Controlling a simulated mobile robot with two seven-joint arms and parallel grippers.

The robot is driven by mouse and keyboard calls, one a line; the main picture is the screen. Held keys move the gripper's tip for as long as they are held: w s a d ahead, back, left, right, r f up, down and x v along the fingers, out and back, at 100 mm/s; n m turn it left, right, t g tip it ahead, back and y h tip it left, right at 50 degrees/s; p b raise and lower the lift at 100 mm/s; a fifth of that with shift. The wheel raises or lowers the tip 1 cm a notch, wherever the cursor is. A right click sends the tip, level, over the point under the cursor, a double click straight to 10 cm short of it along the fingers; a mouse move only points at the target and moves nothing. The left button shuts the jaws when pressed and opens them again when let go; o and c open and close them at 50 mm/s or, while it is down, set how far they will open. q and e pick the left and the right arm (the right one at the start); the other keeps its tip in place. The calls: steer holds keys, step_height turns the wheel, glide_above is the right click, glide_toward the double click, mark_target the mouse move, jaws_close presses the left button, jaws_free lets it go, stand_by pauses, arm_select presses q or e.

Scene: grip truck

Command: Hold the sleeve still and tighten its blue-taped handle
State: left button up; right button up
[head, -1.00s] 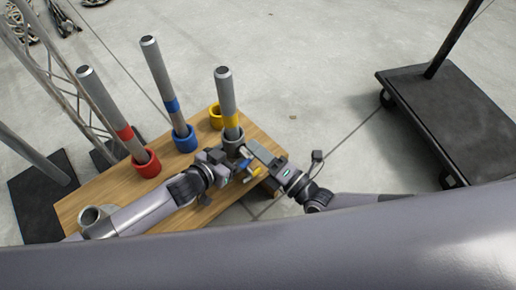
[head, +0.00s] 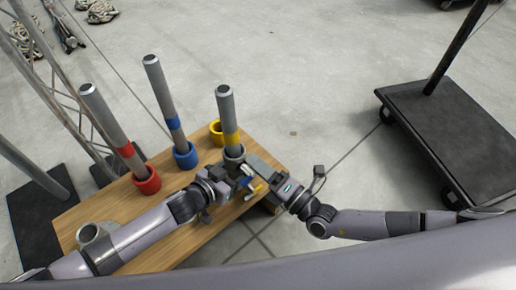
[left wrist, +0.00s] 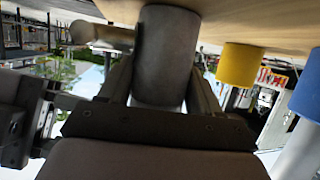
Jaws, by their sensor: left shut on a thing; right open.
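The grey sleeve (head: 234,155) stands on the wooden table (head: 205,228) around the foot of a yellow-taped pipe (head: 229,122). My left gripper (head: 232,168) is shut on the sleeve. In the left wrist view, which is upside down, the sleeve (left wrist: 165,58) fills the space between the fingers, and a pale rod (left wrist: 105,36) sticks out beside it. My right gripper (head: 252,178) is open at the sleeve's right side. A small blue piece (head: 249,193) shows by its fingers, perhaps the taped handle. I cannot tell whether the fingers touch it.
A red collar (head: 147,181) and a blue collar (head: 186,156) hold taped pipes to the left. An empty yellow collar (head: 215,131) is behind the sleeve. A grey fitting (head: 92,236) lies at the table's near left.

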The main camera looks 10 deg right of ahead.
step_height(320, 180, up, 8)
steer(key=shift+r, duration=0.25)
steer(key=shift+c, duration=0.2)
steer(key=shift+s+d+f+n, duration=0.1)
steer(key=shift+s+f+n, duration=0.1)
steer(key=shift+f+n, duration=0.1)
steer(key=s+d+f+n+g, duration=0.2)
steer(key=s+d+f+n, duration=0.4)
steer(key=s+f+n, duration=0.45)
steer(key=shift+n, duration=0.95)
steer(key=r+x, duration=0.1)
steer(key=x, duration=0.3)
steer(key=r+x, duration=0.1)
steer(key=x, duration=0.3)
steer(key=d+r+x, duration=0.1)
steer(key=x, duration=0.3)
steer(key=shift+w+a, duration=0.3)
steer(key=shift+w, duration=0.4)
jaws_close()
